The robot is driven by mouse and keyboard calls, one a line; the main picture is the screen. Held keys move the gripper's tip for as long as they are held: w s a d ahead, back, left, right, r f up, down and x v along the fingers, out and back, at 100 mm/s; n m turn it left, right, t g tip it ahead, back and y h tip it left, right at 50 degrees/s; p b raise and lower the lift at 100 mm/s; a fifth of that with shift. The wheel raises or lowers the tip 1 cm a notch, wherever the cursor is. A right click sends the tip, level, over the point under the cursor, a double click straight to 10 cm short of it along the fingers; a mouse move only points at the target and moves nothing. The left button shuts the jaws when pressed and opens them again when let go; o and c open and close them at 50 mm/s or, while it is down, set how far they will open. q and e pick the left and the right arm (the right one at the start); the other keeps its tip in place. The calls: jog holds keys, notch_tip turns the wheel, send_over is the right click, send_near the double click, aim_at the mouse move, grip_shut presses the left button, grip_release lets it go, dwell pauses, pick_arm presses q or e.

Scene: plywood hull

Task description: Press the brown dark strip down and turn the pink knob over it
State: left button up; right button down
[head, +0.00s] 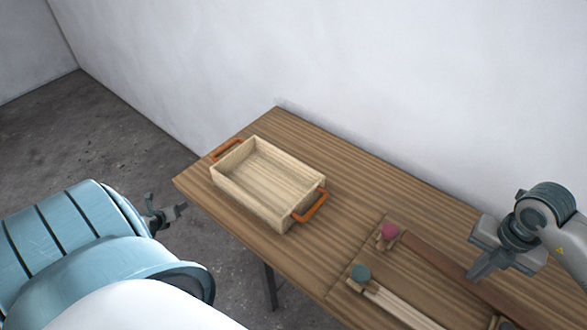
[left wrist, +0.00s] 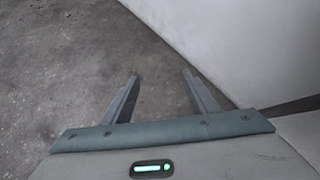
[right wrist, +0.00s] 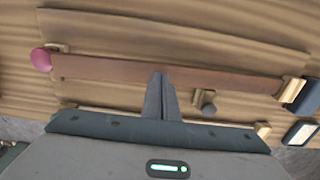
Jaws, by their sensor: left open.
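The brown dark strip (head: 440,258) lies along the board on the table, and it also crosses the right wrist view (right wrist: 110,69). The pink knob (head: 390,230), on a small wooden piece, is at the strip's left end; it also shows in the right wrist view (right wrist: 41,60). I cannot tell whether the strip's end lies fully flat. My right gripper (head: 476,277) is shut with nothing seen between its fingers. Its tips (right wrist: 160,76) overlap the strip near its middle; contact is unclear. My left gripper (left wrist: 158,82) is open and empty, left of the table.
A teal knob (head: 360,273) and a pale strip (head: 396,304) lie nearer on the board. A wooden tray (head: 243,203) with orange handles stands empty at the left of the table. A wooden bracket (right wrist: 293,90) stands at the strip's right end. A white wall (head: 380,90) runs behind.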

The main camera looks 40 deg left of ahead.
pick_arm(q)
jog(key=w+a+r+m+t, duration=0.2)
jog(key=w+a+r+m, duration=0.1)
jog(key=w+r, duration=0.45)
jog(key=w+a+r+m+t, duration=0.1)
jog(key=w+a+r+m, duration=0.2)
jog(key=w+r, duration=0.4)
jog(key=w+d+r+m+t+h, duration=0.4)
jog(key=w+d+r+m+h, duration=0.15)
jog(key=w+d+r, duration=0.75)
jog(key=w+d+r+m+g+h, duration=0.1)
jog(key=w+d+r+m+h, duration=0.25)
jog(key=d, duration=0.75)
jog(key=w+d+r+m+g+h, duration=0.25)
jog(key=w+d, duration=0.25)
jog(key=d, duration=0.6)
jog(key=w+d+r+m+g+h, duration=0.1)
jog(key=w+d+r+m+h, duration=0.25)
jog(key=d, duration=0.65)
jog(key=s+d+r+m+g+h, duration=0.25)
jog(key=d+m+g, duration=0.3)
jog(key=d, duration=1.05)
jog(key=s+d+r+m+g+y, duration=0.3)
jog(key=s+d+m+g+y, duration=0.2)
jog(key=s+d, duration=0.5)
jog(key=shift+s+y, duration=0.95)
jog(key=shift+y, duration=0.1)
